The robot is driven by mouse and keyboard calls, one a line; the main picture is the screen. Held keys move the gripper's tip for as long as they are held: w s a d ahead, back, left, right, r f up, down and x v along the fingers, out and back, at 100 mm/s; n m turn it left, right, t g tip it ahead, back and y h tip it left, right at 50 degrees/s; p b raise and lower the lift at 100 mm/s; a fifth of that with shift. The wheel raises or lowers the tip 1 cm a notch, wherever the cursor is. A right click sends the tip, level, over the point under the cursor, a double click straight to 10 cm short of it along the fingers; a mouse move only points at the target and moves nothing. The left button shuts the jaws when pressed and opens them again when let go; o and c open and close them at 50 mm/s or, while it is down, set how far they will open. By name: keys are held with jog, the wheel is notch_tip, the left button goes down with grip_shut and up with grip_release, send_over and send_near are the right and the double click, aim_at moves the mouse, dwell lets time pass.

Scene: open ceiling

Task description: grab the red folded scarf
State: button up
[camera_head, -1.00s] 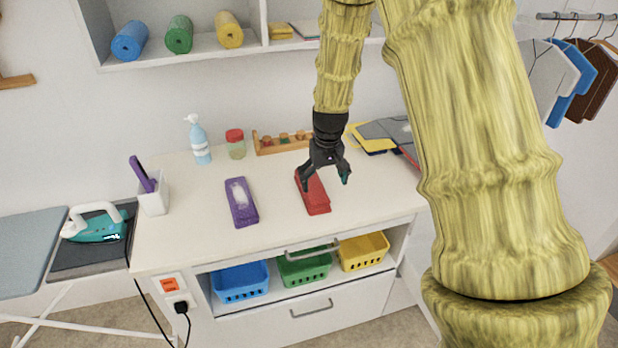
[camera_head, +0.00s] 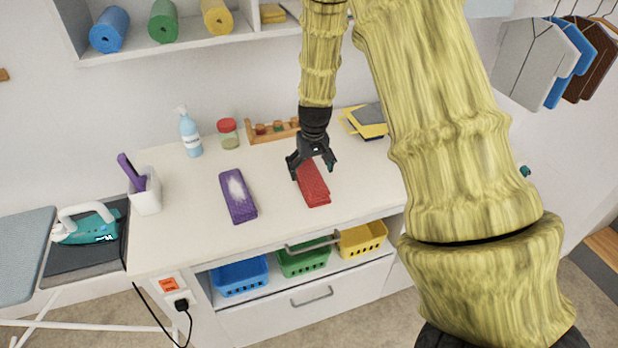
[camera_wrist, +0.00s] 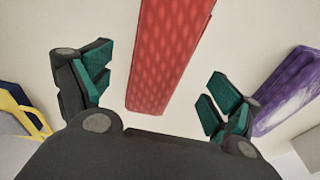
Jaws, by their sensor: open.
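The red folded scarf (camera_head: 313,186) lies flat on the white table, right of the purple folded cloth. In the wrist view the scarf (camera_wrist: 165,55) runs down from the top edge and ends between my two fingers, a little ahead of them. My gripper (camera_head: 311,168) is over the far end of the scarf in the head view. I cannot tell the exact height of the gripper above the scarf.
A purple folded cloth (camera_head: 238,196) with a whitish patch lies to the left. A wooden rack (camera_head: 273,131), a red-lidded jar (camera_head: 228,134) and a blue bottle (camera_head: 190,134) stand behind. Yellow and grey folded items (camera_head: 366,122) lie at the back right. The table front is clear.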

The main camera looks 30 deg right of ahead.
aim_at(310, 174)
jog(key=shift+f, duration=0.1)
jog(key=f, duration=0.1)
jog(key=f+p, duration=0.1)
jog(key=w+f+p, duration=0.1)
jog(key=shift+d, duration=0.3)
jog(key=shift+w+f+p, duration=0.15)
jog(key=shift+f+p, duration=0.3)
jog(key=shift+f, duration=0.45)
jog(key=c, duration=1.2)
